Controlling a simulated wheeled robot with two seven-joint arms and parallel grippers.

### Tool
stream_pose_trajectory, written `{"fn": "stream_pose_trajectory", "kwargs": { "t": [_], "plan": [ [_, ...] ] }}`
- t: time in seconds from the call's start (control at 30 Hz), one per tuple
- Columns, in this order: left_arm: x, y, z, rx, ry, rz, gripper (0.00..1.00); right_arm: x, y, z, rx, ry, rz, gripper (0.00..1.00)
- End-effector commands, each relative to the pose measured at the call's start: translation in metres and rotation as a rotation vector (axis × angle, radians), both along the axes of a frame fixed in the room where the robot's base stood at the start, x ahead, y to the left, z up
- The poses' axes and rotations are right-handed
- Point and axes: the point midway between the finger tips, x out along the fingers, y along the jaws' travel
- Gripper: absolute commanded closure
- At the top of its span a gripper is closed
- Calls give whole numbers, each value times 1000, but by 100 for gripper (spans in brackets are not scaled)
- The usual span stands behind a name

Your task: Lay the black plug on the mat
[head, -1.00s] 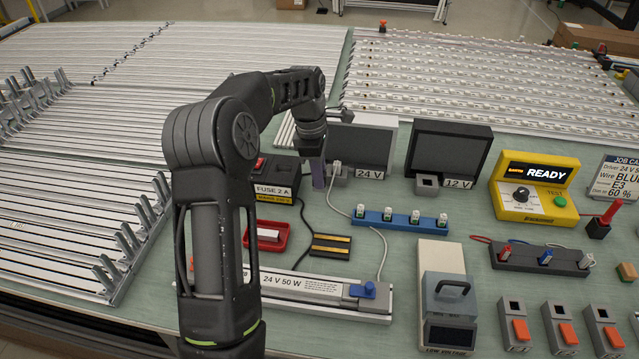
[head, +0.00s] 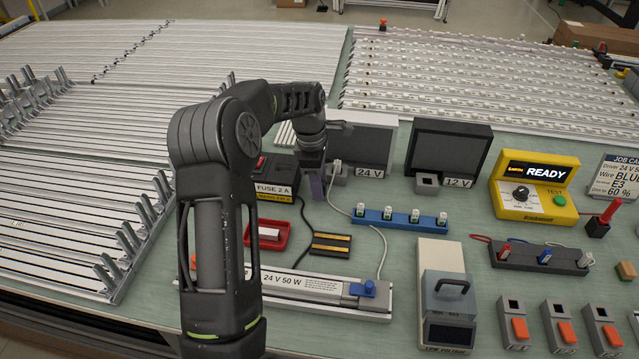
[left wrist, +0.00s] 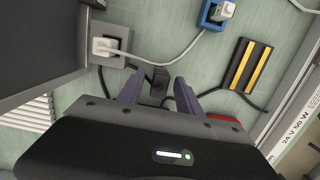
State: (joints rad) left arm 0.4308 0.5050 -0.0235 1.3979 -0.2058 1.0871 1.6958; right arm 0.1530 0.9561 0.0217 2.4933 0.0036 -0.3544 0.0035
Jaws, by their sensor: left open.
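The black plug (left wrist: 158,78) shows in the left wrist view, with a black cable running from it. My left gripper (left wrist: 158,91) is open, with one finger on each side of the plug; I cannot tell whether they touch it. In the head view my left gripper (head: 317,188) points down beside the 24 V unit, and the plug is hidden there. The mat, black with two yellow stripes (head: 331,244), lies bare on the bench; it also shows in the left wrist view (left wrist: 245,68). My right gripper is not in view.
A white plug (left wrist: 105,46) sits in the socket of the 24 V unit (head: 362,150). Close by stand the fuse box (head: 276,178), a red tray (head: 250,238), a blue terminal strip (head: 400,219) and the 24 V 50 W driver bar (head: 320,291).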

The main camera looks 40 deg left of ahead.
Motion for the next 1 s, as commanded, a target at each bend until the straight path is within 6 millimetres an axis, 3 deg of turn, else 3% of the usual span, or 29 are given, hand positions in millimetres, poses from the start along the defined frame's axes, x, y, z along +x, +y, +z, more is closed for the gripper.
{"fn": "stream_pose_trajectory", "kwargs": {
  "t": [0.37,0.83,1.0],
  "plan": [
    [0,2,13,2,-3,0,59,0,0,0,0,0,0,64],
    [-5,11,102,2,-3,0,59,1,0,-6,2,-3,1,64],
    [-7,12,119,0,-1,0,59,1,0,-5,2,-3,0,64]
  ]
}}
